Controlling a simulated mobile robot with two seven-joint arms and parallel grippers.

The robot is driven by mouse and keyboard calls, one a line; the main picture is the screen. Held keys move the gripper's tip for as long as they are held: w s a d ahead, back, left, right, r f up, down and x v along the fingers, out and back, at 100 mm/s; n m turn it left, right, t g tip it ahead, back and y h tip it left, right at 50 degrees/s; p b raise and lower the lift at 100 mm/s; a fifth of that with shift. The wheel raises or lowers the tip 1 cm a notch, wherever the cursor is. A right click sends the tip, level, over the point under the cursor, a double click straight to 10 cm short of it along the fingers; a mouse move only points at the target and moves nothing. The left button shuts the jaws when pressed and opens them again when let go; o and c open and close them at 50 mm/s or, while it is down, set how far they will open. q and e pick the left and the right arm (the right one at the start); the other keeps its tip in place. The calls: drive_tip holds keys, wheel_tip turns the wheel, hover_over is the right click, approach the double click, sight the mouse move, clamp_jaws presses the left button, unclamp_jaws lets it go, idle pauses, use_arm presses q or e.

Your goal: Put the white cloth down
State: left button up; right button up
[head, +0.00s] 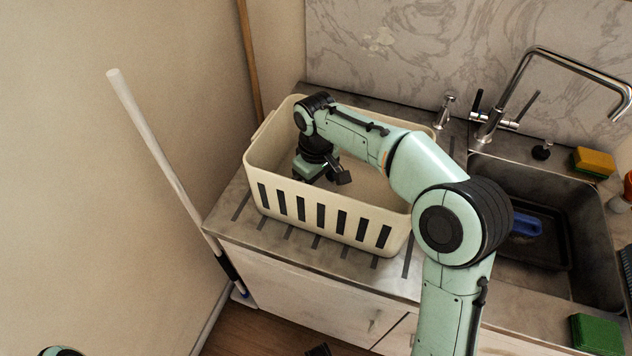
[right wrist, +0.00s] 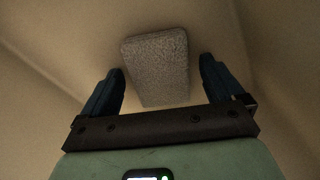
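My right arm reaches into the cream basket (head: 262,165) on the counter, and my right gripper (head: 325,178) is down inside it. In the right wrist view, a pale grey-white textured block-like thing (right wrist: 158,65), which looks like the folded white cloth, lies on the basket floor. The fingers of my right gripper (right wrist: 161,68) are open, one on each side of it, with gaps showing on both sides. The cloth is hidden in the head view.
The sink (head: 565,200) is at the right, with a faucet (head: 540,65), a yellow sponge (head: 592,162) and a blue brush (head: 525,225). A green sponge (head: 597,335) is at the lower right. A white pole (head: 165,165) leans on the left wall.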

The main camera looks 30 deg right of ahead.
wheel_tip(320, 180, up, 12)
drive_tip(key=p, duration=0.3)
drive_tip(key=shift+r, duration=0.15)
idle(0.6)
